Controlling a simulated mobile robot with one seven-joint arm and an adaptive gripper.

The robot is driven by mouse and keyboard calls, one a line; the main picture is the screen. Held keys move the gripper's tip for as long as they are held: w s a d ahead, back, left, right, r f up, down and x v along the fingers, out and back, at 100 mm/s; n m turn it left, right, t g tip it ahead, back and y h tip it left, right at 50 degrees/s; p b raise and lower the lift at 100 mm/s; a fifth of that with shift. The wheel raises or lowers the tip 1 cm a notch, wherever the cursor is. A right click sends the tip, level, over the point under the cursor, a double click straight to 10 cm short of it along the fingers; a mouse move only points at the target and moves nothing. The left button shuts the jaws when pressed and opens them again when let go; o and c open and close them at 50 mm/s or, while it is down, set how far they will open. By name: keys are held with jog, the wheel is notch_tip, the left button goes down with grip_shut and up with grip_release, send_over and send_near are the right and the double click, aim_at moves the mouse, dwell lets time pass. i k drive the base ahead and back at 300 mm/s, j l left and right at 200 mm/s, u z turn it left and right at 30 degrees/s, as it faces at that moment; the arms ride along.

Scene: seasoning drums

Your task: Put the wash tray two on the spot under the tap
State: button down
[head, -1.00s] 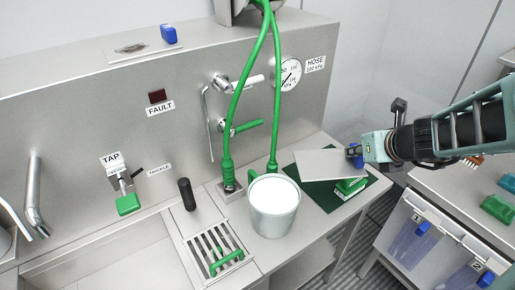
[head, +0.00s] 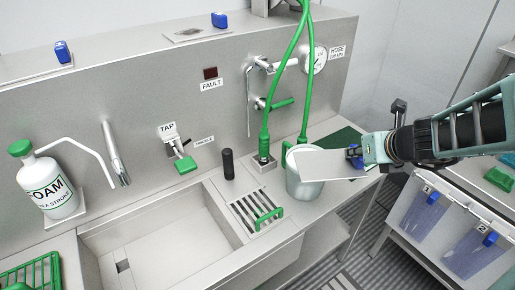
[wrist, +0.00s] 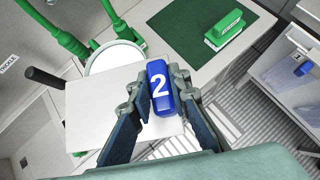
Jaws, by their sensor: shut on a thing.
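Wash tray two (head: 325,163) is a flat pale plate with a blue handle marked 2 (wrist: 160,88). My gripper (head: 364,155) is shut on that blue handle; in the wrist view its fingers (wrist: 160,82) press on both sides of it. The tray is held in the air, in front of part of the white bucket (head: 303,186). The tap spout (head: 116,155) hangs over the back left of the steel sink (head: 165,240). A TAP label (head: 168,129) sits above a green lever (head: 185,165). I cannot make out a marked spot under the spout.
A green mat (wrist: 185,28) with a green brush (wrist: 225,28) lies beyond the tray. Green hoses (head: 269,100) rise behind the bucket. A black knob (head: 228,164) and a slotted grate (head: 248,212) stand beside the sink. A FOAM bottle (head: 48,187) stands at left.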

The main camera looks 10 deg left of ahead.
aim_at(168, 263)
jog(key=k+j+u, duration=0.35)
jog(key=u, duration=1.05)
jog(key=i+u, duration=0.1)
jog(key=i, duration=0.4)
